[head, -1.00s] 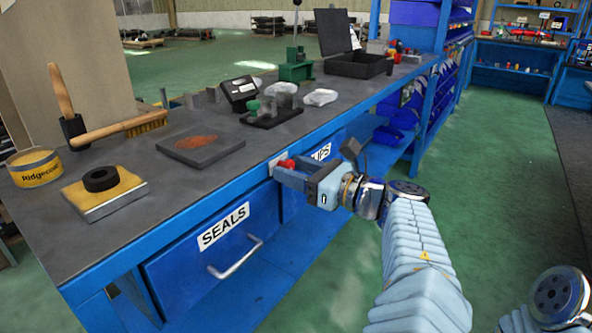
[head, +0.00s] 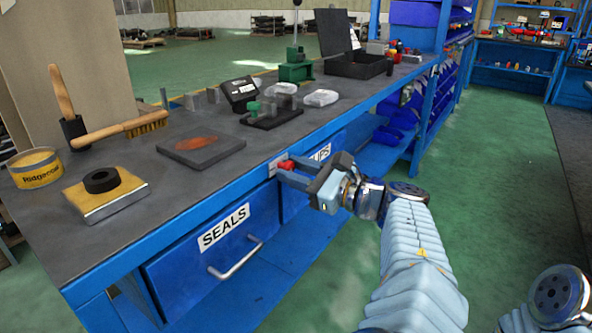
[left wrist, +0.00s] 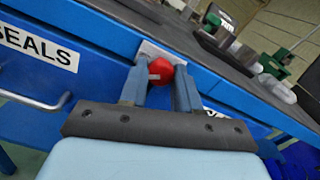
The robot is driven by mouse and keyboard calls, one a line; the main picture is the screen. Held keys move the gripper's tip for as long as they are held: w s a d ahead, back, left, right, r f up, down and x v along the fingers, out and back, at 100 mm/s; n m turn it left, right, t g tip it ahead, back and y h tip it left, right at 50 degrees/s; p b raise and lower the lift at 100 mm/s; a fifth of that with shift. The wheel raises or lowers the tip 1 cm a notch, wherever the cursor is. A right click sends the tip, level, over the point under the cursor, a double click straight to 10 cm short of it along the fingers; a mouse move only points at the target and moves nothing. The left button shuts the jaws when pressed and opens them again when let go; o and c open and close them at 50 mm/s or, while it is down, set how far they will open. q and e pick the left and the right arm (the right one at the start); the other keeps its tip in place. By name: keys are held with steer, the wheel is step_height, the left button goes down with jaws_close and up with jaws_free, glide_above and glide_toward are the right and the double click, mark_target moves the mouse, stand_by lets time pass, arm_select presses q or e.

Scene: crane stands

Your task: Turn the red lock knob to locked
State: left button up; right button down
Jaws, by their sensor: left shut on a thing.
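The red lock knob (head: 286,164) sticks out from a light plate (left wrist: 148,50) on the front edge of the blue bench, between the two drawers. In the left wrist view the knob (left wrist: 162,69) lies between the two blue-grey fingers of my left gripper (left wrist: 161,80), which is shut on it. A small pale mark shows on the knob's near face. In the head view my left gripper (head: 285,170) reaches the knob from the aisle side, tilted about its own axis. The fingers partly hide the knob. My right gripper is out of view.
The SEALS drawer (head: 205,267) with its metal handle (head: 237,259) is shut, left of the knob. A second labelled drawer (head: 322,155) is partly hidden behind my gripper. A dark plate with an orange patch (head: 202,150) lies above on the bench top. The green aisle floor is clear.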

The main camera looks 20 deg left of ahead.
arm_select(q)
steer(key=shift+n+b, duration=9.9)
steer(key=shift+n, duration=3.9)
steer(key=shift+r, duration=0.1)
steer(key=o, duration=1.1)
steer(key=shift+c, duration=0.2)
